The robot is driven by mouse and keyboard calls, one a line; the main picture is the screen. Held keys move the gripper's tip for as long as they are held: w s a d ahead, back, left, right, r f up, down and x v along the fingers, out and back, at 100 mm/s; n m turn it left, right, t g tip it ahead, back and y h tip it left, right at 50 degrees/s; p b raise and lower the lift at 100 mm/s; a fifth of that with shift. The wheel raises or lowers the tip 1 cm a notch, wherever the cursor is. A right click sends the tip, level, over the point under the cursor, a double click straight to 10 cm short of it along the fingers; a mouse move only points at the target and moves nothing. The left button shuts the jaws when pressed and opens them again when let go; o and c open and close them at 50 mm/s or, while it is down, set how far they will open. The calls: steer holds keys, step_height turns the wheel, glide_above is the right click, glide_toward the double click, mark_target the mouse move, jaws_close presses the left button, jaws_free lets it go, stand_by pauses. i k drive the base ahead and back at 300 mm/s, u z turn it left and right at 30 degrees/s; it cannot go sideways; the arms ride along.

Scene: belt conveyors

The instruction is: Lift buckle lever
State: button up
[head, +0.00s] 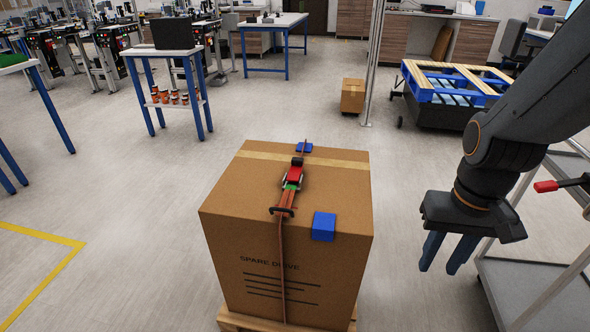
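A large cardboard box (240,215) marked "SPARE DRIVE" stands in the middle. A brown strap (281,255) runs over its top and down its front. The buckle (287,196) sits on the strap on the box top, with red, green and dark metal parts. Its red part (294,173), which looks like the lever, lies low along the strap; its exact angle is hard to tell. My gripper (441,269) is to the right of the box, apart from it, pointing down. Its two blue fingers are spread and empty.
A wooden pallet (232,321) is under the box. A grey cart (530,285) stands close at right. Open floor lies left of the box.

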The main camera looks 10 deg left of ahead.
mark_target(294, 175)
steer(key=k, duration=0.5)
steer(key=u, duration=0.85)
steer(key=i, duration=1)
steer(key=z, duration=0.8)
